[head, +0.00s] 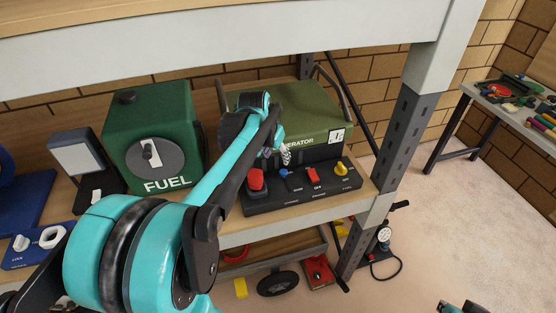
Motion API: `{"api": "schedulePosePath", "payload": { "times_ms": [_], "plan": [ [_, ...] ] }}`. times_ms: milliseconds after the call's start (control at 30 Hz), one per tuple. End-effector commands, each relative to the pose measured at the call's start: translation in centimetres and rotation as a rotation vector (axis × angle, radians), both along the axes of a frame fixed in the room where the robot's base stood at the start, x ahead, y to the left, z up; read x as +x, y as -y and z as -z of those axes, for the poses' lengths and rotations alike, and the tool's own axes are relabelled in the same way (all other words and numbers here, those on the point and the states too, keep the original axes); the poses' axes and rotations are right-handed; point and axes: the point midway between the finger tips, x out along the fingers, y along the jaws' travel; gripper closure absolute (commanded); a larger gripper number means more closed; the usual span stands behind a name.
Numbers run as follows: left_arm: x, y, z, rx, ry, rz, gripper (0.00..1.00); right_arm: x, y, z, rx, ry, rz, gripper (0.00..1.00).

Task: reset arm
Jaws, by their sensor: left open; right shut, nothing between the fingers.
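My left arm reaches across the shelf to the green generator (305,112). My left gripper (286,154) is open and empty, in front of the generator and above its black control panel (300,198). The panel bears a red button (256,181), a small blue knob (283,173), a red rocker switch (314,175) and a yellow knob (341,168). The arm hides part of the generator's left side. I cannot tell whether the fingers touch anything. A part of my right gripper (462,307) shows at the bottom edge, shut and far from the shelf; most of it is cut off.
A green FUEL box (150,115) with a round dial and a grey-faced device (76,158) stand left of the generator. A blue LOCK panel (30,260) is at lower left. A grey post (395,150) bounds the shelf's right. Open floor lies right, before a cluttered table (500,108).

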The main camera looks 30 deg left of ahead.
Motion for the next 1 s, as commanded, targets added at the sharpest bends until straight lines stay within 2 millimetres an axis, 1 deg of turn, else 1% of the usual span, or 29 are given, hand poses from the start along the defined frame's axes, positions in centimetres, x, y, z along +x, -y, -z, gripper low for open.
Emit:
{"api": "schedulePosePath", "payload": {
  "times_ms": [100, 533, 633, 667, 767, 867, 900, 1000],
  "plan": [
    [-0.1, 0.0, -0.3, 0.0, 0.0, 0.0, 0.54, 0.0, 0.0, 0.0, 0.0, 0.0, 0.0, 1.0],
    [-0.1, 0.0, -0.2, 0.0, 0.0, 0.0, 0.54, 0.0, 0.0, 0.0, 0.0, 0.0, 0.0, 1.0],
    [-0.5, 0.7, -0.1, 0.002, 0.005, 0.002, 0.54, 0.0, 0.0, 0.3, 0.0, 0.0, 0.0, 1.0],
    [-0.7, 1.2, 0.0, 0.005, 0.008, 0.005, 0.54, 0.0, 0.0, 0.5, 0.0, 0.0, 0.0, 1.0],
    [-2.4, 4.0, 0.6, 0.011, 0.026, 0.015, 0.54, 0.0, 0.0, 1.5, 0.0, 0.0, 0.0, 1.0],
    [-5.1, 7.9, 1.9, 0.021, 0.061, 0.026, 0.54, 0.0, 0.0, 3.0, 0.0, 0.0, 0.0, 1.0],
    [-6.5, 9.5, 2.6, 0.024, 0.076, 0.032, 0.54, 0.0, 0.0, 3.7, 0.0, 0.0, 0.0, 1.0],
    [-9.7, 12.9, 4.8, 0.027, 0.119, 0.045, 0.54, 0.0, 0.0, 5.1, 0.0, 0.0, 0.0, 1.0]
  ]
}}
